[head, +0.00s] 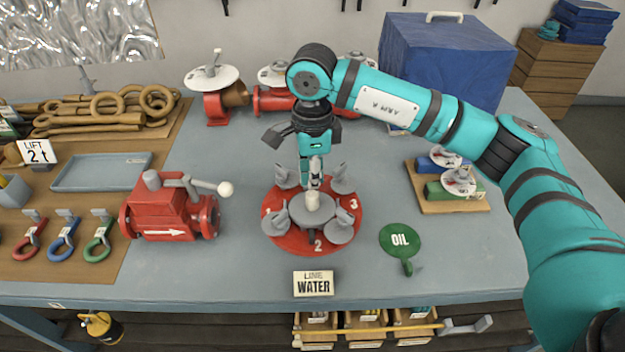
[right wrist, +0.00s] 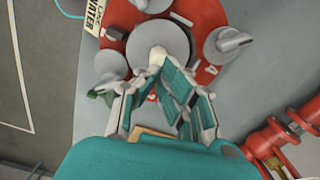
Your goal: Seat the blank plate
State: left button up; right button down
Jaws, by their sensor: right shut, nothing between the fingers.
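A round red flange (head: 270,238) with painted numbers lies flat on the table. Several grey swing clamps (head: 340,231) stand around its rim. A grey disc, apparently the blank plate (head: 303,214), lies at its centre and shows in the right wrist view (right wrist: 152,38). A cream knob (head: 313,200) is on the disc. My right gripper (head: 315,182) points down just above the knob, shut and empty. Whether its fingertips touch the knob is unclear. A green OIL plate (head: 400,238) with a tab lies on the table to the right. My left gripper is not in view.
A red valve (head: 168,215) with a white-ended lever stands left of the flange. A WATER sign (head: 313,284) stands in front. A wooden board (head: 463,208) with small valves is at right, a blue box (head: 440,55) behind. Bare table lies around the OIL plate.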

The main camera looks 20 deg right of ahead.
aim_at(312, 192)
notch_tip(312, 192, up, 12)
jog(key=shift+f, duration=0.25)
jog(key=shift+w, duration=0.1)
